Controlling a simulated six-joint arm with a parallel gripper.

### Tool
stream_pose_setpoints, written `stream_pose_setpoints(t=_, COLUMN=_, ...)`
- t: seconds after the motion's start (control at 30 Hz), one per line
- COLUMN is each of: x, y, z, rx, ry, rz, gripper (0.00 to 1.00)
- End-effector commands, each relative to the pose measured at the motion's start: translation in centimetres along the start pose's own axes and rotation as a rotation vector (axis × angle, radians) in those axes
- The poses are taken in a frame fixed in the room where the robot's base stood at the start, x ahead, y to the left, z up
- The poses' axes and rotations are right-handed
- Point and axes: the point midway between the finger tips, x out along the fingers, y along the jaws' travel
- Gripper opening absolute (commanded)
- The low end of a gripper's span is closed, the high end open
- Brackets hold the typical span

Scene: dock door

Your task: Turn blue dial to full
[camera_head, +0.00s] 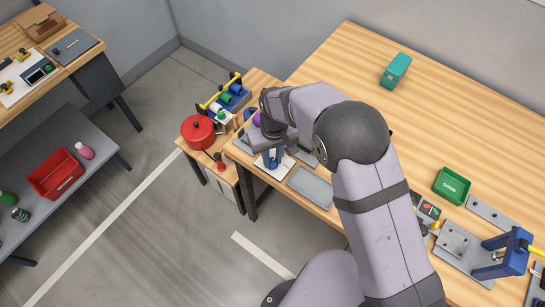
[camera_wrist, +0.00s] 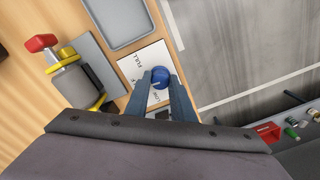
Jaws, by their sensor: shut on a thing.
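The blue dial (camera_wrist: 160,77) sits on a white label plate (camera_wrist: 133,66) on the wooden table. The word FULL is printed on the plate towards the upper left of the dial, and LOW shows below it, partly covered. My gripper (camera_wrist: 161,80) reaches down over the dial with its two blue-grey fingers, one on each side, shut on it. A faint light mark shows on the dial; its exact pointing is too small to tell. In the head view the white plate (camera_head: 286,167) shows under my gripper (camera_head: 270,159), and my wrist hides most of the dial.
A grey tray (camera_head: 310,187) lies beside the plate. In the wrist view, a red-handled device with yellow parts (camera_wrist: 65,70) stands left of the dial. A red pot (camera_head: 198,132) stands on the lower side table. A green bin (camera_head: 452,186) and teal box (camera_head: 396,70) lie farther off.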

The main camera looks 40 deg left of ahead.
Motion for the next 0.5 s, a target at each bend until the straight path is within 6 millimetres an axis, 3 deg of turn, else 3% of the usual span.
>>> stream_pose_setpoints(t=0.5, x=0.04, y=0.02, z=-0.02, rx=0.436, ry=0.013, rz=0.0, gripper=0.0)
